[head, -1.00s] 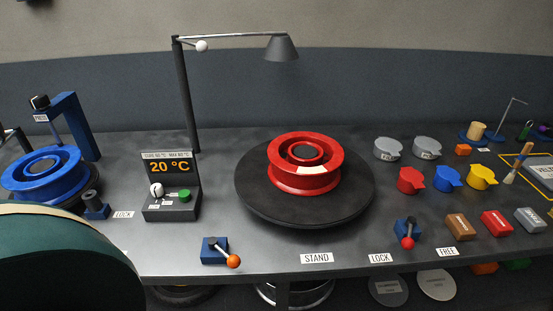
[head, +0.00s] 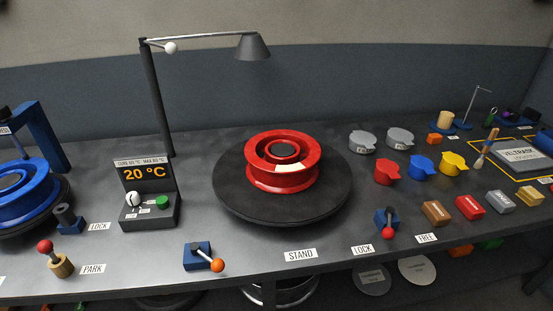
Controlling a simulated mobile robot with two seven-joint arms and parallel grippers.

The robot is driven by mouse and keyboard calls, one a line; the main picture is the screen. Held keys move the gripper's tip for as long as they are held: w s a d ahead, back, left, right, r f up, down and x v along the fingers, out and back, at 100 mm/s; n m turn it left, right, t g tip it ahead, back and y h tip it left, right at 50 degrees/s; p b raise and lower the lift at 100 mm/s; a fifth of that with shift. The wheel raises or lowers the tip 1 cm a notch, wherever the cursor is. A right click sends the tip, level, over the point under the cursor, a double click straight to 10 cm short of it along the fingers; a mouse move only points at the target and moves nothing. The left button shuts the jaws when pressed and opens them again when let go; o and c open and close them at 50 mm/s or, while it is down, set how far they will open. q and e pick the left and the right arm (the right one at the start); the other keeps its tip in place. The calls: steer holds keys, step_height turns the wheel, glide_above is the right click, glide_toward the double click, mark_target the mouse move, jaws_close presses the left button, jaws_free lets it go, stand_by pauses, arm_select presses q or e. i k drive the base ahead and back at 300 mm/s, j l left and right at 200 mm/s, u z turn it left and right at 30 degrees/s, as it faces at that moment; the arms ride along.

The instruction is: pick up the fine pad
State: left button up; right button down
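Several labelled blocks stand in a row at the right of the bench: a brown block (head: 437,213), a red block (head: 470,207), a grey block (head: 500,202) and a yellow block (head: 529,196). They look like the pads, but their labels are too small to read, so I cannot tell which one is the fine pad. Nothing touches them. Neither of my grippers is in view.
Red, blue and yellow cups (head: 421,167) and grey lidded pots (head: 363,142) stand behind the blocks. A red rim (head: 283,177) lies on the black turntable (head: 236,203). A blue lever base (head: 386,218) stands left of the blocks.

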mark_target(501, 203)
steer(key=z, duration=1.5)
